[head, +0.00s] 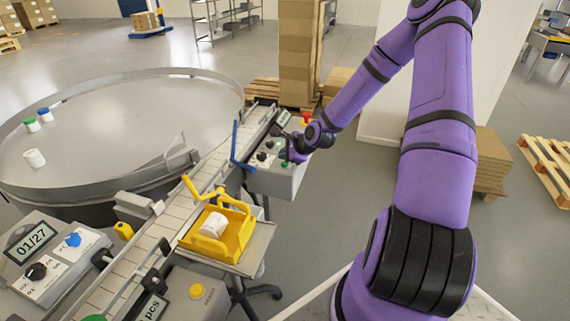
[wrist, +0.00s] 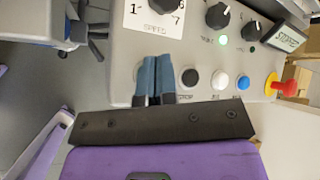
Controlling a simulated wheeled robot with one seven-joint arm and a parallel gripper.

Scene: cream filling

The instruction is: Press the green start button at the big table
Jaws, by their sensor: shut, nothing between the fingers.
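The grey control box (head: 273,180) stands beside the conveyor at the edge of the big round table (head: 125,110). In the wrist view its panel (wrist: 125,62) carries a row of black (wrist: 189,78), white (wrist: 220,80) and blue (wrist: 243,82) buttons. A small lit green spot (wrist: 252,49) shows above this row; I cannot tell whether it is a lamp. No green button is clear; the fingers cover the panel left of the black button. My gripper (wrist: 156,78) is shut and empty, its blue fingertips at the panel's face. I cannot tell whether they touch it.
A red emergency knob (wrist: 285,87) on yellow sits at the panel's right, near a display reading "STOPPED" (wrist: 288,38). A speed dial (wrist: 155,10) is above my fingers. The conveyor (head: 150,235) and a yellow tray (head: 235,235) holding a white jar lie front left.

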